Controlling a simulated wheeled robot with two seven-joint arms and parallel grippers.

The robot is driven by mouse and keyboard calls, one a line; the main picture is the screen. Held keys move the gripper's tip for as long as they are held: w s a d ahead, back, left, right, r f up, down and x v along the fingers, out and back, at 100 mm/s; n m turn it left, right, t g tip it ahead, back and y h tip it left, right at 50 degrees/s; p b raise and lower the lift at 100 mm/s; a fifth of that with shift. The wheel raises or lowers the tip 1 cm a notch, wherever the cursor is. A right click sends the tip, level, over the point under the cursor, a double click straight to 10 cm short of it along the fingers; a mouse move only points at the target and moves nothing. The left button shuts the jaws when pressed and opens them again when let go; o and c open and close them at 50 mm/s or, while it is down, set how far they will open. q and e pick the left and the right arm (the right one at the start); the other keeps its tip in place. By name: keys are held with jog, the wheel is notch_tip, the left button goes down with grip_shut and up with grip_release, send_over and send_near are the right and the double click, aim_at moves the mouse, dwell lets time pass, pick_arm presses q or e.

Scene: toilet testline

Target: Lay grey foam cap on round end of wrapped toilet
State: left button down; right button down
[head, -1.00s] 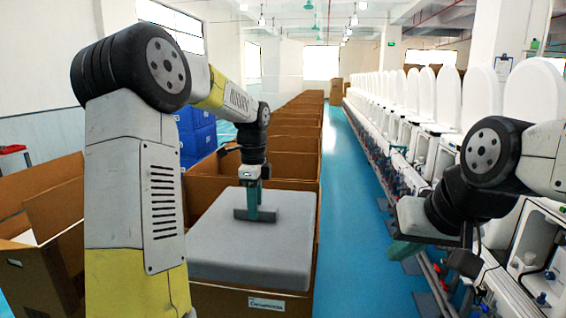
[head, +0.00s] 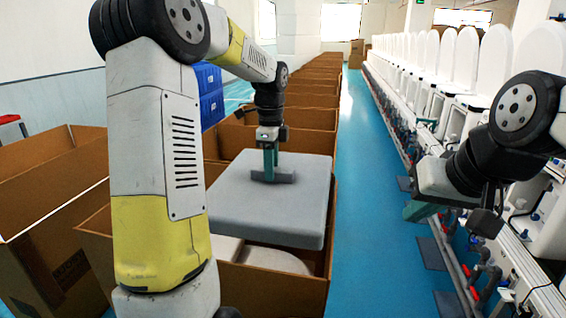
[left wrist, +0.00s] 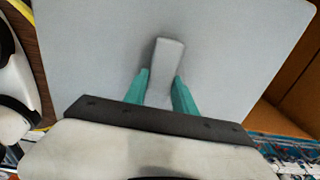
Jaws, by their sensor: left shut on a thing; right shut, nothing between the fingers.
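The grey foam cap (head: 262,205) is a thick square slab, held a little tilted over an open cardboard box (head: 272,292). My left gripper (head: 269,172) is shut on a raised grey tab on its top; the tab (left wrist: 167,58) shows between the green fingers (left wrist: 160,85) in the left wrist view. White rounded parts of the wrapped toilet (head: 275,260) show inside the box below the cap's near edge; the rest is hidden under the cap. My right gripper (head: 420,208) is shut and empty over the aisle at the right.
A row of open cardboard boxes (head: 310,92) runs back behind the cap. Another open box (head: 50,215) stands at the left. White toilets (head: 466,60) line the right with hoses and fittings. The blue floor aisle (head: 365,230) is free.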

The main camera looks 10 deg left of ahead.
pick_arm(q)
notch_tip(320, 180, down, 38)
dwell(1.8)
jog(key=shift+a+f, duration=0.15)
jog(key=shift+f, duration=0.25)
dwell(0.7)
jog(key=c, duration=0.9)
grip_release()
